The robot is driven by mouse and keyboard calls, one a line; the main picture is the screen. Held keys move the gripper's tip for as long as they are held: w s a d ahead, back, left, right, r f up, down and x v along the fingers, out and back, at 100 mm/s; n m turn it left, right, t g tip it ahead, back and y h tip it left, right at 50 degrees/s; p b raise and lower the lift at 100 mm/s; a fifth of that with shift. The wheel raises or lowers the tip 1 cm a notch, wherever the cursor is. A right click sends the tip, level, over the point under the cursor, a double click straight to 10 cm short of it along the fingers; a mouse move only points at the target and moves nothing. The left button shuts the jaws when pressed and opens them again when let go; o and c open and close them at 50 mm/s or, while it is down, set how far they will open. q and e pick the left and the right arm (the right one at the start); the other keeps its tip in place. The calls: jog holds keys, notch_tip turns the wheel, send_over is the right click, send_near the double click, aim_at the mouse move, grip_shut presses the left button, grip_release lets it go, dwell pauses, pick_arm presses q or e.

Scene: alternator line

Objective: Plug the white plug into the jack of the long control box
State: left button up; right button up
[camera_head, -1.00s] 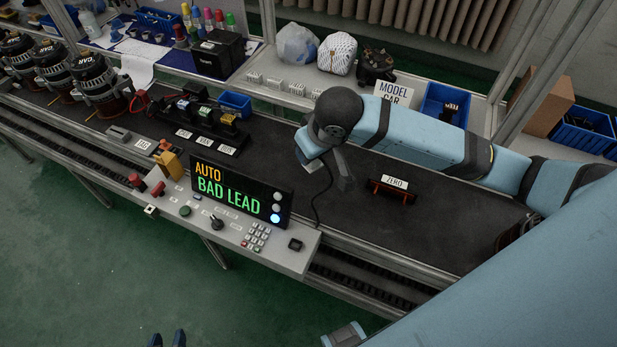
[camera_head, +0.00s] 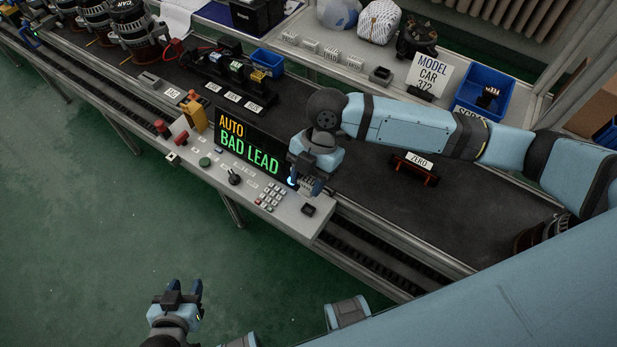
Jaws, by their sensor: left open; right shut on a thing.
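The long control box (camera_head: 262,214) is a grey panel along the front of the bench, with a lit display (camera_head: 249,148) reading "AUTO BAD LEAD". A black square fitting (camera_head: 308,210), which looks like a jack, sits near its right end. My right gripper (camera_head: 307,188) points down just behind this fitting, beside the display's right edge. It is shut on what seems to be the white plug, mostly hidden by the fingers; I cannot tell whether it touches the box. My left gripper (camera_head: 180,291) is open and empty, low over the green floor, away from the box.
The box top carries a keypad (camera_head: 271,197), a black knob (camera_head: 234,176) and red buttons. A red stand marked "ZERO" (camera_head: 416,170) is on the dark belt at right. Labelled black parts, a blue bin (camera_head: 266,62) and alternators (camera_head: 130,30) stand behind.

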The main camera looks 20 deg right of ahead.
aim_at(309, 193)
dwell(0.4)
jog(key=shift+p, duration=0.55)
jog(key=shift+f+b, duration=1.4)
jog(key=shift+f, duration=1.45)
jog(key=shift+p, duration=1.05)
jog(key=shift+f+b, duration=0.7)
jog(key=shift+f, duration=0.65)
jog(key=o, duration=1)
jog(key=shift+d+r, duration=0.1)
